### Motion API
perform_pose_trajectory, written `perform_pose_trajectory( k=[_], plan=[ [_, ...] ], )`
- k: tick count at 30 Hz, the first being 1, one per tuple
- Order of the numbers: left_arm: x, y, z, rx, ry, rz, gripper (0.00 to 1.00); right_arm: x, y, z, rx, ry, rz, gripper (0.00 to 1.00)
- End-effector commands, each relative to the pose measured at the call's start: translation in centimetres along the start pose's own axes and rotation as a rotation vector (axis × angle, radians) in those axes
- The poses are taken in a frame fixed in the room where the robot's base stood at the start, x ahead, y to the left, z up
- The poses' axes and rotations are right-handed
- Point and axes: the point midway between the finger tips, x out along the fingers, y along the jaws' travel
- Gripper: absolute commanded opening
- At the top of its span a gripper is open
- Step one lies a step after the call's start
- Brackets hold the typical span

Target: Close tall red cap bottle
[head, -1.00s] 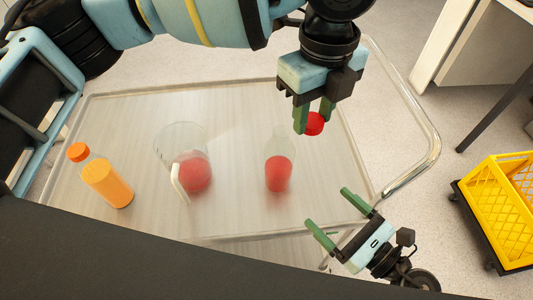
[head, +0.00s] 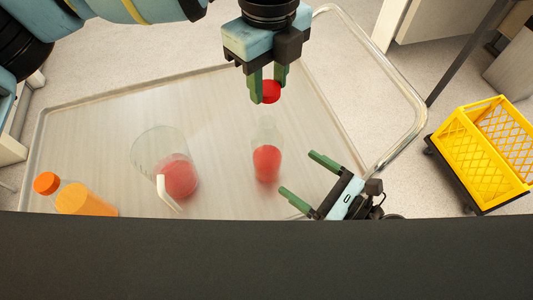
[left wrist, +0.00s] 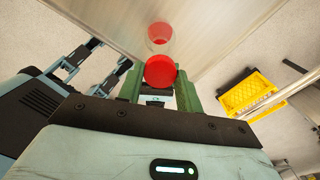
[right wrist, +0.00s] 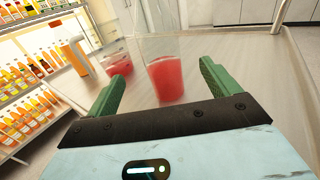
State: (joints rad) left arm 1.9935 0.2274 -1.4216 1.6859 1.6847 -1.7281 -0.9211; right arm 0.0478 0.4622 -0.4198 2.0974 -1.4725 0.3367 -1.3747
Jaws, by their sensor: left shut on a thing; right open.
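A clear bottle with red juice in its lower part (head: 267,163) stands upright and uncapped on the tray-like cart top. It also shows between the open fingers in the right wrist view (right wrist: 165,78). My left gripper (head: 268,88) is shut on a red cap (head: 271,92) and holds it above the bottle, apart from the mouth. In the left wrist view the cap (left wrist: 160,72) partly overlaps the bottle. My right gripper (head: 305,175) is open and empty, its fingers pointing toward the bottle from the lower right, not touching it.
A clear beaker with red juice (head: 178,178) and a white handle stands left of the bottle. An orange bottle with an orange cap (head: 78,198) stands farther left. The cart top (head: 90,130) has a raised rim. A yellow crate (head: 468,145) stands on the floor at right.

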Motion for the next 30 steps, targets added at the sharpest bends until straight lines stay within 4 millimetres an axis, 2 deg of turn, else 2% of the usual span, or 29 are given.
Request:
perform_pose_trajectory(
  k=[5,8,21,30],
  plan=[
    [0.0,0.0,0.0,0.0,0.0,0.0,0.14,0.9,0.0,0.0,0.0,-0.002,0.0,0.88],
    [0.0,0.0,0.0,0.0,0.0,0.0,0.14,2.1,-0.1,0.1,-0.001,-0.003,0.0,0.88],
    [0.0,0.0,0.0,0.0,0.0,0.0,0.14,9.3,0.0,0.1,0.001,-0.003,0.0,0.88],
    [0.0,0.0,0.0,0.0,0.0,0.0,0.14,11.8,0.0,0.0,0.001,0.0,0.0,0.88]
  ],
)
